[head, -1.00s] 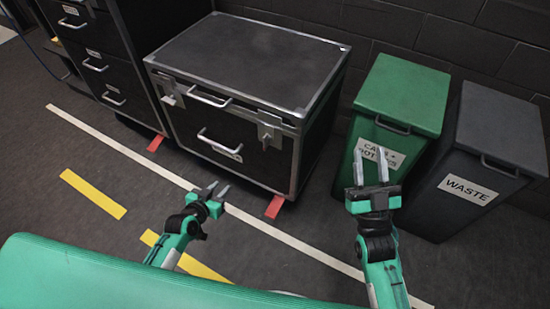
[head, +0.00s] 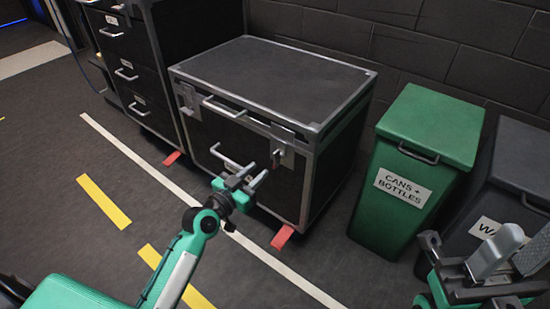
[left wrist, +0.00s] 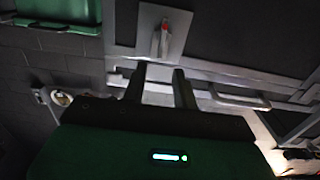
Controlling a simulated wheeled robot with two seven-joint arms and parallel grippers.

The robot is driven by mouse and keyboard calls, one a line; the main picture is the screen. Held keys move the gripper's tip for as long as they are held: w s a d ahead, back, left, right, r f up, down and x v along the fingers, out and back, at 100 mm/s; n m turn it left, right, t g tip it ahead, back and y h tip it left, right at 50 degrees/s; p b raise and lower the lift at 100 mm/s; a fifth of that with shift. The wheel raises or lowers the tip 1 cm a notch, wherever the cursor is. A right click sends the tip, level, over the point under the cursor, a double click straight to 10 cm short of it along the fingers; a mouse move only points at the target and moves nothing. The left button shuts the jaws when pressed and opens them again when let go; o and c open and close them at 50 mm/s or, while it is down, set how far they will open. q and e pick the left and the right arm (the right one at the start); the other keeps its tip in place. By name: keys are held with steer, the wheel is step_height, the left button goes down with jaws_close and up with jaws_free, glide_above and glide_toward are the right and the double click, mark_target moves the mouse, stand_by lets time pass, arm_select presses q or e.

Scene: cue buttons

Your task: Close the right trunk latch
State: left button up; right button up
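The black trunk (head: 270,80) with metal edges stands with its lid down. Its right latch (head: 284,150) is a metal plate with a small lever on the front, near the right corner; I cannot tell whether it is fastened. The latch (left wrist: 163,35) also shows in the left wrist view, with a red tip on its lever. My left gripper (head: 249,178) is open and empty, in front of the trunk and below the right latch. Its two fingers (left wrist: 159,85) are apart in the left wrist view. My right gripper (head: 482,258) is at the lower right, its opening unclear.
The left latch (head: 188,101) and handles (head: 224,107) are on the trunk's front. A drawer cabinet (head: 122,65) stands left. A green bin (head: 425,140) and a dark waste bin (head: 520,160) stand right. The floor in front is clear, with red tabs (head: 283,237) under the trunk.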

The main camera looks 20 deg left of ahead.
mark_target(274, 157)
arm_select(q)
steer(key=b+x, duration=0.1)
steer(key=x, duration=0.8)
steer(key=shift+f+b, duration=0.1)
steer(key=shift+b, duration=0.25)
jaws_close()
